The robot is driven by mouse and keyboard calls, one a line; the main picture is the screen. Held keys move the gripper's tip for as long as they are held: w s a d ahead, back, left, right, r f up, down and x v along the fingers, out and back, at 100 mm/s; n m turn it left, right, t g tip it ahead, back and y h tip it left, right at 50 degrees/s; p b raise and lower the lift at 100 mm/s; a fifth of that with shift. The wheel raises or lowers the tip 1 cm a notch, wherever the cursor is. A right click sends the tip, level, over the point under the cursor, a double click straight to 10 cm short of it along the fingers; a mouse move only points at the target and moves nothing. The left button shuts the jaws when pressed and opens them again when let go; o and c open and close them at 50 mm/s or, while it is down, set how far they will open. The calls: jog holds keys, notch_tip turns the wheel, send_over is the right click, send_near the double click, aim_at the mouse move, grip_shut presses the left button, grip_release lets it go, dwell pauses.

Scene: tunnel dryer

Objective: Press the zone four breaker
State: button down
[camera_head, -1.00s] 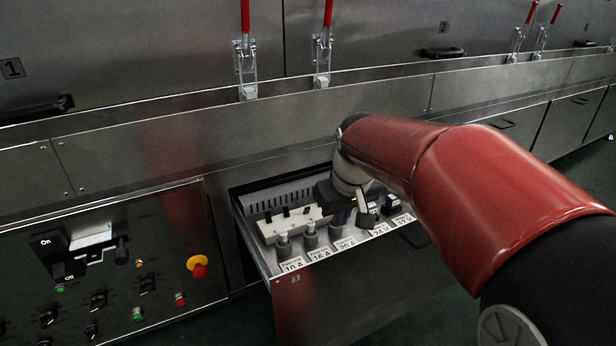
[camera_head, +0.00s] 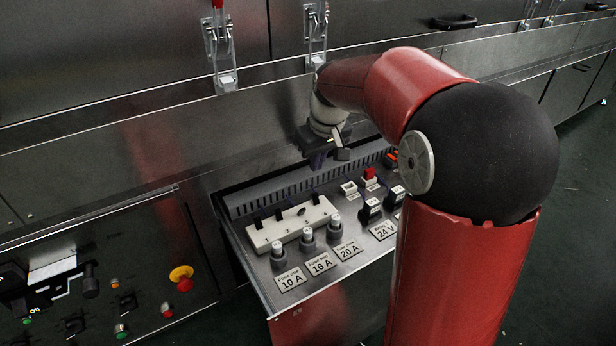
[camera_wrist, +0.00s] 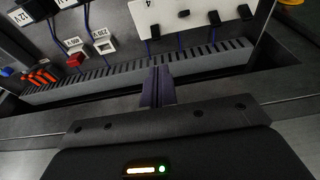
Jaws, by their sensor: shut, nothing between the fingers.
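The white breaker block (camera_head: 290,226) lies in the open drawer, with a row of black levers. In the wrist view, the block (camera_wrist: 178,32) shows a "4" beside its left-end lever (camera_wrist: 153,32); this lever is at the right end in the head view (camera_head: 315,198). The lever beside it (camera_wrist: 183,13) sits differently from the others, nearer the drawer front. My gripper (camera_head: 318,162) is shut and empty, above the drawer's back part. In the wrist view its fingertips (camera_wrist: 157,78) point toward the slotted grey strip, apart from the lever.
Fuse holders (camera_head: 307,238) labelled 10 A, 16 A and 20 A stand in front of the block. The drawer's slotted back strip (camera_head: 270,192) and the dryer's steel wall (camera_head: 120,150) are behind.

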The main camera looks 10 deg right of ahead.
aim_at(316, 199)
jog(key=shift+s, duration=0.1)
jog(key=b+x, duration=0.2)
jog(key=x, duration=0.8)
